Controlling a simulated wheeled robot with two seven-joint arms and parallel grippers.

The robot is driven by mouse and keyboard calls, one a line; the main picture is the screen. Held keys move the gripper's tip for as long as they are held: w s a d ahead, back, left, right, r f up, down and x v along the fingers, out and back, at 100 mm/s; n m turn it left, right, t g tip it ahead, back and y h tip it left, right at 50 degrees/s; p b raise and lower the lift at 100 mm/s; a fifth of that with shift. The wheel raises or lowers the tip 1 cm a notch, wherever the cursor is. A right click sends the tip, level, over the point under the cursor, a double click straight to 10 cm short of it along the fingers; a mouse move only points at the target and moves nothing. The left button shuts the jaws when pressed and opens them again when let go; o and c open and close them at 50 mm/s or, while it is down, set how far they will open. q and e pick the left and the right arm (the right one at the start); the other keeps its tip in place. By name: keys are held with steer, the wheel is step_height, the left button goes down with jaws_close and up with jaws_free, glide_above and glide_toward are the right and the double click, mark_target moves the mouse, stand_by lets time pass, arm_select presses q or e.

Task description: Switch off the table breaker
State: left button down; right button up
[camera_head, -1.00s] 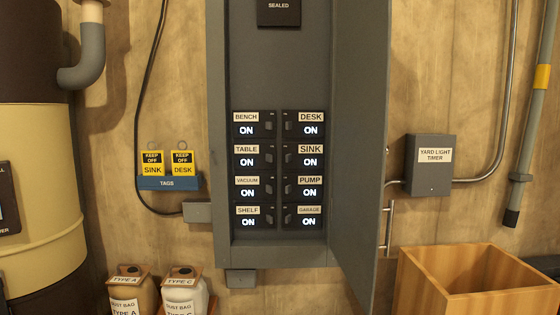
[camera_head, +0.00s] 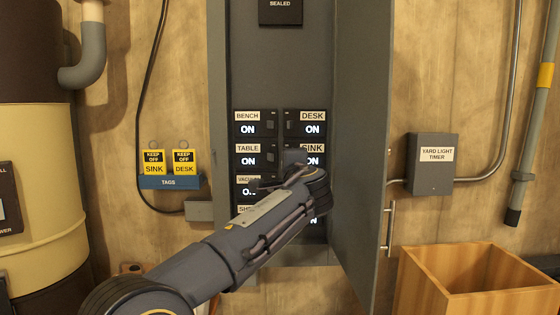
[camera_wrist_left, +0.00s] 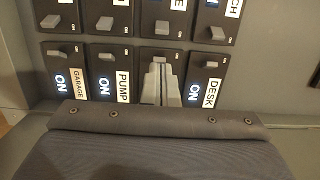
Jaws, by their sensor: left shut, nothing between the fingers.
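The table breaker (camera_head: 247,160) is in the left column of the panel, second from the top, and its display reads ON. Its toggle also shows in the upper row of the wrist view (camera_wrist_left: 162,28), with its label mostly cut off. My left gripper (camera_head: 293,158) is shut and empty, in front of the sink breaker just right of the table breaker. In the wrist view its closed fingertips (camera_wrist_left: 159,62) are by the sink breaker's toggle (camera_wrist_left: 160,52), in the row below the table toggle. I cannot tell whether they touch. My right gripper is not in view.
The desk breaker (camera_head: 311,123) and bench breaker (camera_head: 247,123) read ON above. My arm covers much of the lower breakers. The open panel door (camera_head: 361,140) stands to the right. A tag holder (camera_head: 170,182) hangs left; a wooden crate (camera_head: 430,285) stands lower right.

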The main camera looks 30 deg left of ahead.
mark_target(277, 157)
arm_select(q)
steer(key=p+x, duration=0.5)
steer(key=x, duration=0.4)
steer(key=shift+a+r, duration=0.1)
steer(key=shift+w+a, duration=0.3)
steer(key=shift+w, duration=0.1)
steer(key=shift+s+d+f, duration=0.1)
steer(key=shift+f, duration=0.1)
